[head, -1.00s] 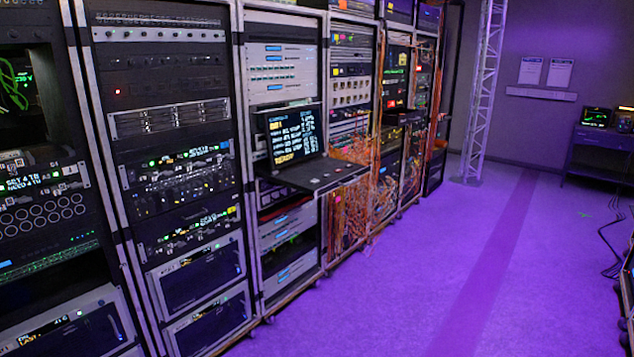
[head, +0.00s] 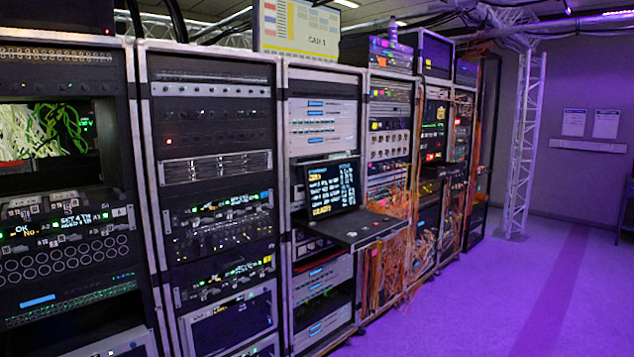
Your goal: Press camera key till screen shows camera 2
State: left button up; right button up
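A screen (head: 296,30) on top of the racks at the upper middle shows a pale picture with a yellow block and dark text that seems to read "CAM 1". A smaller dark screen (head: 333,187) with yellow and white text sits in the third rack. A pull-out shelf (head: 362,228) with small keys lies in front of it. The key labels are too small to read, so I cannot tell which is the camera key. Neither of my grippers is in view.
Tall equipment racks (head: 216,140) line the left and middle. Orange cables (head: 392,262) hang in a tangle right of the shelf. A white truss column (head: 523,150) stands farther back. The purple-lit floor (head: 480,310) at the right is clear.

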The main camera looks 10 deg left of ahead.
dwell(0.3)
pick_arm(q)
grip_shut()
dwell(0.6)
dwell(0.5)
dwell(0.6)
